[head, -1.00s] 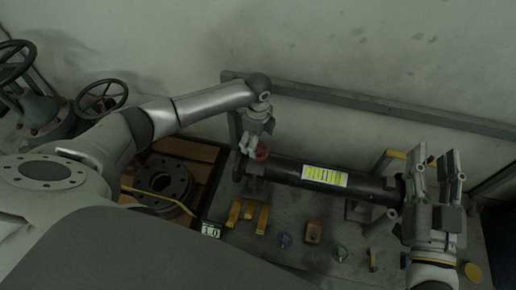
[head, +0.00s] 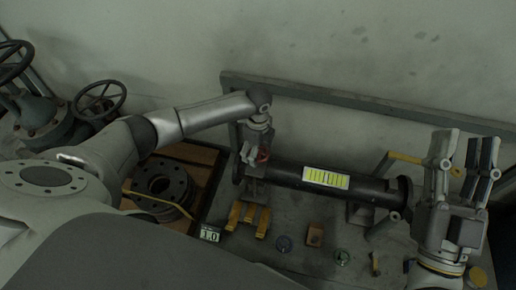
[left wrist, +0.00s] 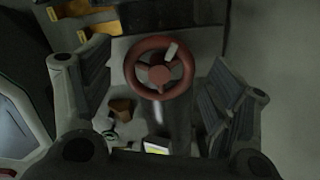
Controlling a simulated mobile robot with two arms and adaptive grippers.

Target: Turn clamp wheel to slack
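The clamp wheel is a red three-spoke wheel (left wrist: 160,68) with a pale mark on its rim, seen nearly face-on in the left wrist view. In the head view the red wheel (head: 264,154) is partly hidden by my left gripper (head: 253,160) at the left end of the dark pipe (head: 280,175). In the left wrist view my left gripper (left wrist: 158,80) is open, its fingers wide apart on either side of the wheel; I cannot tell whether they reach its depth. My right gripper (head: 462,165) is open and empty, past the pipe's right end.
Yellow blocks (head: 247,217) and several small parts lie on the grey bench before the pipe. A flange (head: 160,186) sits in a wooden tray at left. A grey rail (head: 330,97) runs along the back wall. Valve handwheels (head: 98,100) stand far left.

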